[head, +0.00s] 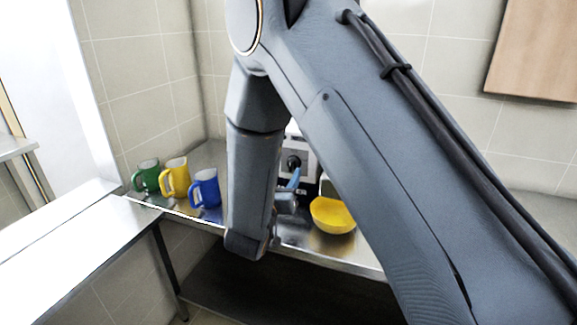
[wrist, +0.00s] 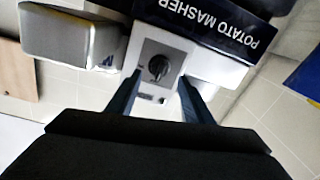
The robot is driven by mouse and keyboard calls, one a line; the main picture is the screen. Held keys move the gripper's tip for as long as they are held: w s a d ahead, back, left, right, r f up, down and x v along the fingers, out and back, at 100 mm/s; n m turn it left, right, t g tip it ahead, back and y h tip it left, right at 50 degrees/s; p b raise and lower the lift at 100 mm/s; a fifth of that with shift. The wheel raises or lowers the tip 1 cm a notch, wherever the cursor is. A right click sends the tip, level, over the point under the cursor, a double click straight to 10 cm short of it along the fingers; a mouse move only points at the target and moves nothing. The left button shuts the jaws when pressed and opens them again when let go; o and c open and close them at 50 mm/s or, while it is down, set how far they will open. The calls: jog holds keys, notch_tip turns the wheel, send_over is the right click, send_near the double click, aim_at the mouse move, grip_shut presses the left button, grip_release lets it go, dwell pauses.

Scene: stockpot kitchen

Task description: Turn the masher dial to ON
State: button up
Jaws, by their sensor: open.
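The potato masher (head: 307,165) stands on the steel counter in the head view, mostly hidden behind my arm. In the wrist view its dark label band (wrist: 205,22) reads POTATO MASHER upside down. Its round dark dial (wrist: 159,67) sits on a grey plate on the white front. My gripper (wrist: 157,92) is open, with one finger on each side of the dial plate and the dial between them in the picture. I cannot tell whether the fingers touch anything. In the head view only part of my gripper (head: 294,180) shows, blue, close to the dial.
Green (head: 147,176), yellow (head: 175,178) and blue (head: 205,188) mugs stand on the steel counter (head: 300,238) left of my arm. A yellow bowl (head: 332,215) stands right of my gripper, near the front edge. A wooden board (head: 535,50) is on the wall.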

aim_at(291, 167)
jog(key=p+x, duration=0.1)
jog(key=x, duration=0.4)
jog(key=c, duration=1)
jog(key=shift+c, duration=0.2)
